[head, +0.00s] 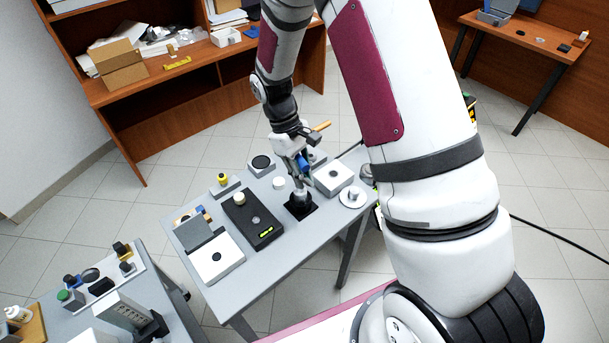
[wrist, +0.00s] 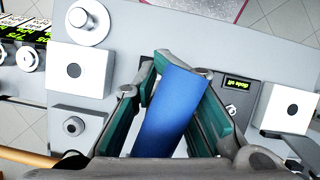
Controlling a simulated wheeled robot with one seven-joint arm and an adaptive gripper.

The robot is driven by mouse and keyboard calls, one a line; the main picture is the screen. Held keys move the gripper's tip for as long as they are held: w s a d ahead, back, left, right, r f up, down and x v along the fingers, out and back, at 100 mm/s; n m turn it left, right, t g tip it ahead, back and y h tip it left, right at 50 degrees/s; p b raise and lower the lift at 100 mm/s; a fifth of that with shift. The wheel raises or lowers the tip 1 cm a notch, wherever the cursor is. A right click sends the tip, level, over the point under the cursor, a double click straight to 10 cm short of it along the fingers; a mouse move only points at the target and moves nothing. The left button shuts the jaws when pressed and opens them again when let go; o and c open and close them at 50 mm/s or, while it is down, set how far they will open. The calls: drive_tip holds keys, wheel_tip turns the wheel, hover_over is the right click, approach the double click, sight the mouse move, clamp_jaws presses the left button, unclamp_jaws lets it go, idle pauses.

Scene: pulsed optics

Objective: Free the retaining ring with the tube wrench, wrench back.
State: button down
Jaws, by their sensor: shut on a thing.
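My gripper (head: 302,170) is shut on the blue grip of the tube wrench (wrist: 165,112), which fills the space between the green-padded fingers in the wrist view. In the head view the blue part (head: 303,162) sits between the fingers, with a grey metal section (head: 300,194) below it. That lower section reaches down to a black square mount (head: 297,212) on the grey table. Whether it touches is hard to tell. I cannot make out the retaining ring; the wrench and gripper cover that spot. A tan rod (head: 321,126) sticks out beside my wrist.
A black box with a lit display (head: 266,231) stands left of the mount. A white block (head: 333,175) and a round white disc piece (head: 352,197) stand close on the right. A second table (head: 75,318) holds small parts.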

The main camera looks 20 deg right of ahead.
drive_tip(key=shift+a+f, duration=0.1)
drive_tip(key=shift+w+f, duration=0.1)
drive_tip(key=shift+f, duration=0.3)
idle(0.4)
drive_tip(key=n, duration=0.2)
drive_tip(key=n+t+h, duration=0.1)
drive_tip(key=n, duration=0.1)
drive_tip(key=shift+w+d+r+n+p, duration=0.1)
drive_tip(key=shift+d+r+n+p, duration=0.1)
drive_tip(key=shift+n+p, duration=0.2)
drive_tip(key=shift+w+d+n+t+h, duration=0.15)
drive_tip(key=shift+n+t+h, duration=0.3)
drive_tip(key=shift+n, duration=0.65)
